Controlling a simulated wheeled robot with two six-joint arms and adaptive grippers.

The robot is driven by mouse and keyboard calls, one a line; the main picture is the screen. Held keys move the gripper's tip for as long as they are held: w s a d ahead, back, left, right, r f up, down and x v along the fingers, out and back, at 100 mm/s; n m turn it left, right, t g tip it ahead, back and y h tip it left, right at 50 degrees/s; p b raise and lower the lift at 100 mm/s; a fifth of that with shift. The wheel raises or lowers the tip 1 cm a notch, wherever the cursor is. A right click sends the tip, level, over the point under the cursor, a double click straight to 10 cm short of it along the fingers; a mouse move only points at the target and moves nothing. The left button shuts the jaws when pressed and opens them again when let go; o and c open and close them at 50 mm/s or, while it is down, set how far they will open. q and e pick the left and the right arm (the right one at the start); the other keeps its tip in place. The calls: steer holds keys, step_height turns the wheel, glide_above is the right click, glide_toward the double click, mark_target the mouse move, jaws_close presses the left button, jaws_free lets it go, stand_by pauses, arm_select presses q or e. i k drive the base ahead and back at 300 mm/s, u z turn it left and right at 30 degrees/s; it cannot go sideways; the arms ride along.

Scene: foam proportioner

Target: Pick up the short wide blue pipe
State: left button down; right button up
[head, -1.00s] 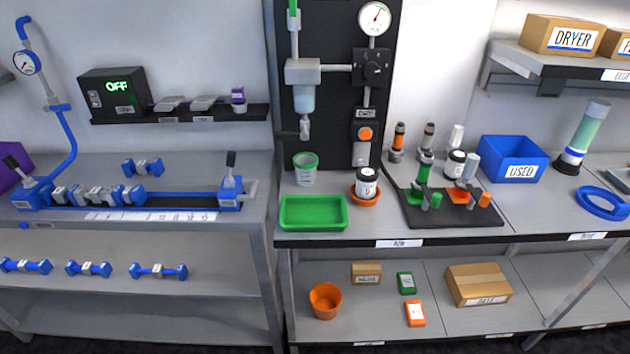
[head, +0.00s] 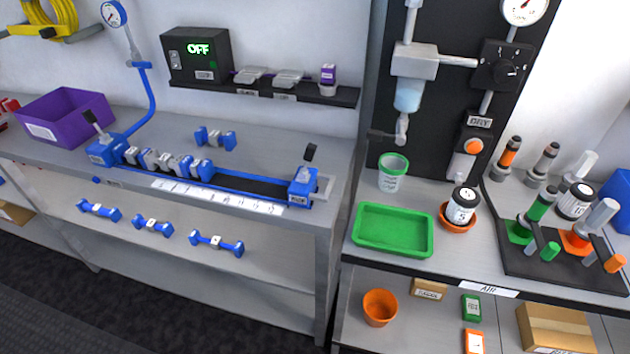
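Several blue pipe pieces with grey middles and blue ends are in the head view. One short, thick piece (head: 215,138) lies alone on the bench top behind the blue rail. Three more lie in a row on the shelf below: a left one (head: 99,210), a middle one (head: 152,227) and a longer, thinner right one (head: 216,242). Several grey and blue pieces (head: 168,163) sit in line in the blue rail fixture. I cannot tell for certain which piece is the short wide one. Neither of my grippers is in view.
A purple bin (head: 66,118) stands at the bench's left end. A blue end block (head: 303,187) with a black lever closes the rail's right end. A green tray (head: 394,230) and an orange pot (head: 379,308) are at the right station. The lower shelf's front is clear.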

mark_target(189, 167)
steer(key=k, duration=1.25)
steer(key=z, duration=0.6)
steer(key=i, duration=1.35)
steer(key=u, duration=0.65)
